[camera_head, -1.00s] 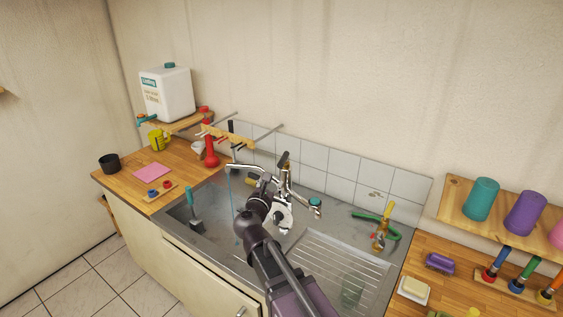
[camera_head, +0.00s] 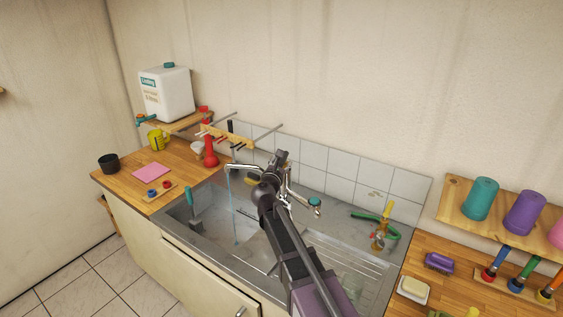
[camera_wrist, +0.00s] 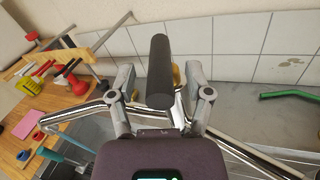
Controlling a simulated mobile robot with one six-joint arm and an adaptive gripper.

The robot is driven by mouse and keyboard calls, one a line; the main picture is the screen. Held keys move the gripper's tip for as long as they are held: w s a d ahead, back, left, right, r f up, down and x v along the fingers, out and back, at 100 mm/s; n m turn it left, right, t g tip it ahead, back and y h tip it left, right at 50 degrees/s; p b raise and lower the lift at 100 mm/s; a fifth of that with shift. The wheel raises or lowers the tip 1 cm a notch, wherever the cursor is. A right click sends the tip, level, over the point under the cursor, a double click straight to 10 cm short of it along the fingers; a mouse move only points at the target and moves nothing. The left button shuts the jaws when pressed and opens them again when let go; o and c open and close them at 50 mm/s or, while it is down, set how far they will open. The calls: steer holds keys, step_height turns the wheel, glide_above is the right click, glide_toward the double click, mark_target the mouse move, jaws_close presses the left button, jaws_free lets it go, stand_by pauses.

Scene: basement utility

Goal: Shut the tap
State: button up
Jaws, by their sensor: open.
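The chrome tap (camera_head: 242,167) stands at the back of the steel sink, its spout pointing left. A thin blue stream of water (camera_head: 232,205) runs from the spout into the basin. My gripper (camera_head: 273,168) is up at the tap body and hides much of it in the head view. In the wrist view my gripper (camera_wrist: 160,67) is open, one finger on each side of the tap's black lever (camera_wrist: 159,55). The lever stands raised between the fingers, with gaps showing on both sides. The chrome spout (camera_wrist: 85,115) runs to the left below the fingers.
The sink (camera_head: 205,243) has a brush (camera_head: 191,203) in its basin. A wooden rack (camera_head: 228,137) with rods stands behind left, beside a red plunger-like object (camera_head: 210,154). The tiled wall (camera_head: 340,166) is close behind.

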steer(key=shift+w+d, duration=0.15)
steer(key=shift+w, duration=0.4)
jaws_close()
